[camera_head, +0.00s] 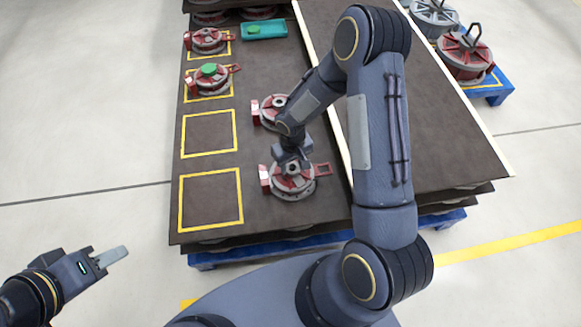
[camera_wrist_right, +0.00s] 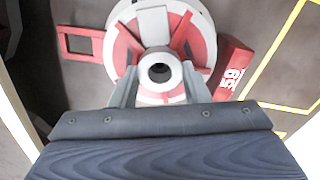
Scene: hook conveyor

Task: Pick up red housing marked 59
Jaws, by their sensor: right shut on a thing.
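The red and grey housing marked 59 (camera_head: 292,188) sits on the dark table near its front edge. In the right wrist view the same housing (camera_wrist_right: 130,45) shows a white "59" on its red side block and a red open frame on the opposite side. My right gripper (camera_head: 291,160) is above it, with its fingers (camera_wrist_right: 160,85) shut on the central hub, one on each side. The housing appears to rest on the table; I cannot tell if it is lifted. My left gripper (camera_head: 112,257) is away from the table at the lower left, with nothing visible in it; its finger gap cannot be made out.
Another red housing (camera_head: 270,110) stands just behind, partly hidden by my right arm. Two housings (camera_head: 207,40) (camera_head: 210,78) stand in yellow squares on the left, the nearer topped green. Two nearer squares (camera_head: 211,200) are empty. A teal box (camera_head: 264,29) lies behind.

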